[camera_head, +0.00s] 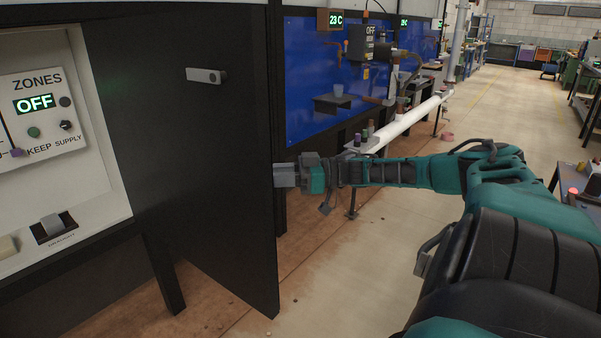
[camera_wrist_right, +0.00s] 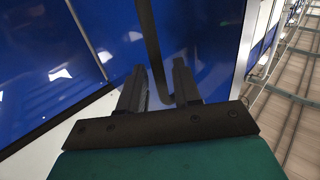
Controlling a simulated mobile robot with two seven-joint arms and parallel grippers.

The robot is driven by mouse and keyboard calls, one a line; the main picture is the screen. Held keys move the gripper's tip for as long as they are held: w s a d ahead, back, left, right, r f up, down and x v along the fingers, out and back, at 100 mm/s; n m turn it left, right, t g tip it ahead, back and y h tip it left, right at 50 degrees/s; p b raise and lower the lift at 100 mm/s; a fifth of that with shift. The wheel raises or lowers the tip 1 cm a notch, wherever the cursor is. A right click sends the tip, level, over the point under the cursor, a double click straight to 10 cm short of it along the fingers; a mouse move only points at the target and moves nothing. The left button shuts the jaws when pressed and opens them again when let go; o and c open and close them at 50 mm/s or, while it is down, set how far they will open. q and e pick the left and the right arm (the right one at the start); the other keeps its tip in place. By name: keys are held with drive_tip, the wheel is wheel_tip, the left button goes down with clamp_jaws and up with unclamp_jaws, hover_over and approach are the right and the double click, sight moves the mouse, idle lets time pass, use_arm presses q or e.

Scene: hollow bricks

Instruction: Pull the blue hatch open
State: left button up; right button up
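A large dark door panel (camera_head: 190,140) with a small pale handle (camera_head: 206,75) stands swung out in front of the white control panel in the head view. It looks black there, so I cannot tell if it is the blue hatch. My right gripper (camera_head: 283,174) is at the panel's right edge. In the right wrist view its two fingers (camera_wrist_right: 160,85) are apart, facing glossy blue surfaces (camera_wrist_right: 60,60). A dark strip (camera_wrist_right: 150,45) runs down between the fingertips; contact cannot be told. My left gripper is not in view.
The control panel (camera_head: 37,112) with an OFF display is at the left. Blue wall panels (camera_head: 310,75) carry pipes and a small shelf (camera_head: 335,103) behind my right arm. A white pipe (camera_head: 405,121) runs along them. The aisle floor (camera_head: 500,100) is clear.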

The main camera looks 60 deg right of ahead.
use_arm(q)
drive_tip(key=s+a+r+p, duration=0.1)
drive_tip(key=p, duration=0.1)
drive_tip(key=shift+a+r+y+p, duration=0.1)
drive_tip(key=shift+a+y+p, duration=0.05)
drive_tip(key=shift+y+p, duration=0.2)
use_arm(e)
drive_tip(key=v, duration=1.2)
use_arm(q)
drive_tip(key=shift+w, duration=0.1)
use_arm(e)
drive_tip(key=shift+r, duration=0.1)
drive_tip(key=s+a+f+m+h, duration=0.2)
drive_tip(key=a+f+m+h, duration=0.2)
drive_tip(key=a+f, duration=1.7)
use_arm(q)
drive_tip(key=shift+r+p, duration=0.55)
use_arm(e)
drive_tip(key=s+a+f+g+h, duration=0.1)
drive_tip(key=s+a+f+h, duration=0.1)
drive_tip(key=a, duration=0.8)
drive_tip(key=s+a+f+m+g+h, duration=0.1)
drive_tip(key=s+a+f+g+h, duration=0.1)
drive_tip(key=a, duration=0.8)
drive_tip(key=shift+h, duration=0.7)
